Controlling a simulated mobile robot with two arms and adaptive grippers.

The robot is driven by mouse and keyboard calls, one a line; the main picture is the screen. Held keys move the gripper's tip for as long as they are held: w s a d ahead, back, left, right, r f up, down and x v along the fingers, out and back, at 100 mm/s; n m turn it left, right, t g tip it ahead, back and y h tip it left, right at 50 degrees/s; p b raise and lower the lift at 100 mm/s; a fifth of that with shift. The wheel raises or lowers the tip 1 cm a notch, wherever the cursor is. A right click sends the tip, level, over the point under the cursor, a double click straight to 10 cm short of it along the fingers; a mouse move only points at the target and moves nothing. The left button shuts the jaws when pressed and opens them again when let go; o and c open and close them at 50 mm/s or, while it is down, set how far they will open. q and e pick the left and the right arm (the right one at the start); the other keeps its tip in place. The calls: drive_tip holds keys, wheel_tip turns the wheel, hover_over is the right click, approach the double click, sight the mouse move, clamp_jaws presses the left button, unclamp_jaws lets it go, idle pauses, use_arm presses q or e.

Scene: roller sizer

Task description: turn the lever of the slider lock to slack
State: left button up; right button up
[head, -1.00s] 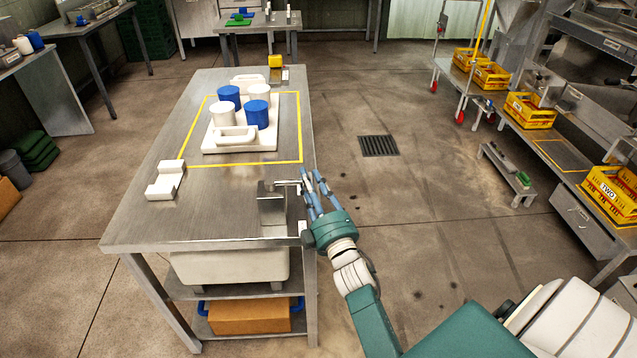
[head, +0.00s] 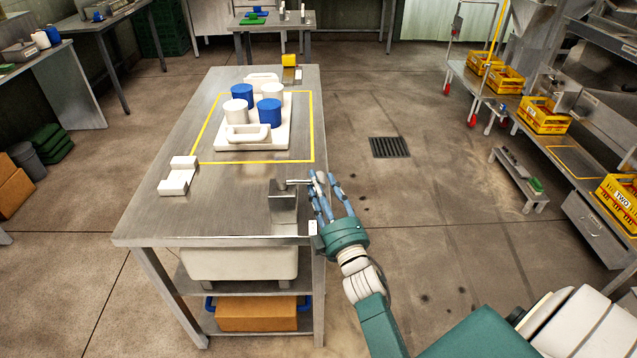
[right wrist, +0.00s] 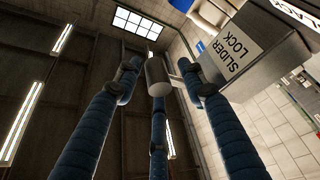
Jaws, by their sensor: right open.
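The slider lock (head: 283,207) is a grey metal box at the table's near right corner. In the right wrist view its "SLIDER LOCK" label (right wrist: 230,55) shows. Its lever (head: 297,182) sticks out to the right from the top of the box. The lever's round grey knob (right wrist: 157,76) sits between the spread blue fingers. My right gripper (head: 326,182) is open around the lever's end, just off the table's right edge. I cannot tell whether any finger touches the knob. My left gripper is out of view.
A white tray (head: 282,140) with blue and white cups stands inside a yellow outline on the table (head: 225,215). A white notched block (head: 178,180) lies at the left. The floor right of the table is open, with a drain grate (head: 389,147).

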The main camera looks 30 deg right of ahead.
drive_tip(key=v, duration=0.6)
drive_tip(key=shift+s, duration=0.15)
drive_tip(key=shift+f, duration=0.2)
